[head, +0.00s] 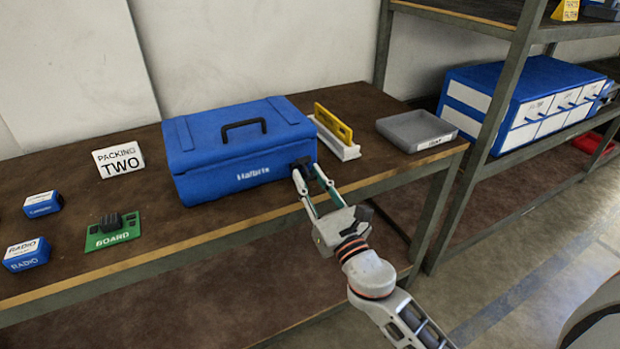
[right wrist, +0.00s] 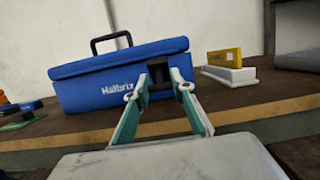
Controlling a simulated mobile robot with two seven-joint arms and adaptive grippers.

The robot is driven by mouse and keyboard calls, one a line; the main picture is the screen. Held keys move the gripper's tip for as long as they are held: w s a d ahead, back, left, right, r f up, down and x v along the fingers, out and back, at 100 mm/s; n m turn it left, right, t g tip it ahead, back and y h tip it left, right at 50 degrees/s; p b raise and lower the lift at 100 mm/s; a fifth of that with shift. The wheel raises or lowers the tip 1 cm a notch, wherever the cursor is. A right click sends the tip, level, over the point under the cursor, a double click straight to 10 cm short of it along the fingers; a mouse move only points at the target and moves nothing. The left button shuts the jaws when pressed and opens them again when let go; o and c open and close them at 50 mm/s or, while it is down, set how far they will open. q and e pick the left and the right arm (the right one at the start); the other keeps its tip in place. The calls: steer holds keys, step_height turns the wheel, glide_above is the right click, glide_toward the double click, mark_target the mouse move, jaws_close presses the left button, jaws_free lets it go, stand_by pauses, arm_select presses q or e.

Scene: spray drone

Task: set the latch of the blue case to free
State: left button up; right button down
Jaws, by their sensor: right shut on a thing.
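The blue case (head: 240,150) stands shut on the brown table, its black handle (head: 244,128) up on the lid. It also shows in the right wrist view (right wrist: 95,95). A small black latch (right wrist: 159,76) sits at the right end of its front face. My right gripper (head: 304,172) is at that end of the front, with its fingers shut on the latch. The fingers partly cover the latch in both views, so its setting cannot be read. My left gripper is not in view.
Right of the case are a yellow piece in a white holder (head: 340,148) and a grey tray (head: 416,130). Left are a "PACKING TWO" sign (head: 118,160), a green board (head: 112,232) and two blue boxes (head: 27,254). A metal shelf post (head: 505,90) stands at the right.

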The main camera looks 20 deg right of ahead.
steer(key=shift+f, duration=0.5)
steer(key=c, duration=1.7)
jaws_free()
steer(key=shift+r, duration=0.25)
steer(key=v, duration=1.2)
